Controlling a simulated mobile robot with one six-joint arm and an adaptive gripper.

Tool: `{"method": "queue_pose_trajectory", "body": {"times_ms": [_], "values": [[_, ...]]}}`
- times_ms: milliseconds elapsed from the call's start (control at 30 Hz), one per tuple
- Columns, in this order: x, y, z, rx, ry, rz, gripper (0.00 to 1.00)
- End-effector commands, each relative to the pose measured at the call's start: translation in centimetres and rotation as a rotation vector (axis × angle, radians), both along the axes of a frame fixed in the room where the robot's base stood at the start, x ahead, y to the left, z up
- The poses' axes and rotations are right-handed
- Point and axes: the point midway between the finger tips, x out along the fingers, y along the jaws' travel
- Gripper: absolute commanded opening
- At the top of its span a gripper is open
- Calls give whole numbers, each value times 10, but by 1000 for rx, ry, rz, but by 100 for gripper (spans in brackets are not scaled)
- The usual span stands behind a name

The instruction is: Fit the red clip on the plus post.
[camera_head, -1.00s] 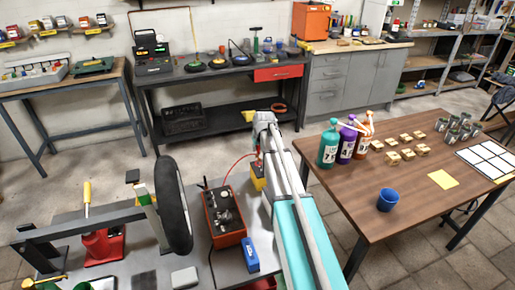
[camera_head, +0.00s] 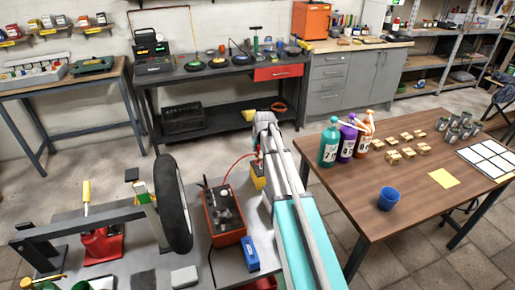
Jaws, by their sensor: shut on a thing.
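My arm reaches away from me, and my gripper (camera_head: 259,148) is at its far end, partly hidden by my own arm. It is shut on the red clip (camera_head: 257,157), of which only a small red part shows. A red cable (camera_head: 236,161) runs from the clip down to the orange-red charger box (camera_head: 223,216). The clip is at the far end of a yellow battery (camera_head: 257,180), which my arm partly covers. The plus post cannot be made out, and I cannot tell whether the clip touches it.
A wheel (camera_head: 173,205) on a stand is left of the charger. A blue box (camera_head: 249,254) lies in front of the charger. A wooden table (camera_head: 425,215) with bottles (camera_head: 328,148), a blue cup (camera_head: 388,199) and cans is at the right. The floor behind the bench is clear.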

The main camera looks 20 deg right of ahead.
Motion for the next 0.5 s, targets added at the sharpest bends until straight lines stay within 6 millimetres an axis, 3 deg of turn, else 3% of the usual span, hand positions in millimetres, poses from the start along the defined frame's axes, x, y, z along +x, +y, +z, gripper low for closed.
{"method": "queue_pose_trajectory", "body": {"times_ms": [500], "values": [[0,0,-10,0,0,0,0]]}}
